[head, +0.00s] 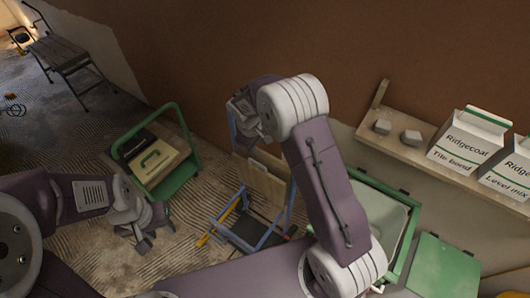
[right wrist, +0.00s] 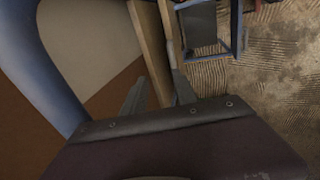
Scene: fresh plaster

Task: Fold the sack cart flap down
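The sack cart (head: 290,208) has a blue tube frame and stands against the brown wall, partly hidden behind my right arm. A low blue-edged flap or plate (head: 246,231) sits at its foot; it also shows at the top of the right wrist view (right wrist: 207,28). My right gripper (head: 238,108) is by the cart's upper end. In the right wrist view its fingers (right wrist: 158,93) are apart, with a wooden strip (right wrist: 150,45) seen between them; contact is unclear. A blue tube (right wrist: 40,65) passes at left. My left gripper (head: 157,240) is open and empty over the floor.
A green cart (head: 184,181) holding cases stands left of the sack cart. A folding step (head: 65,55) is far left.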

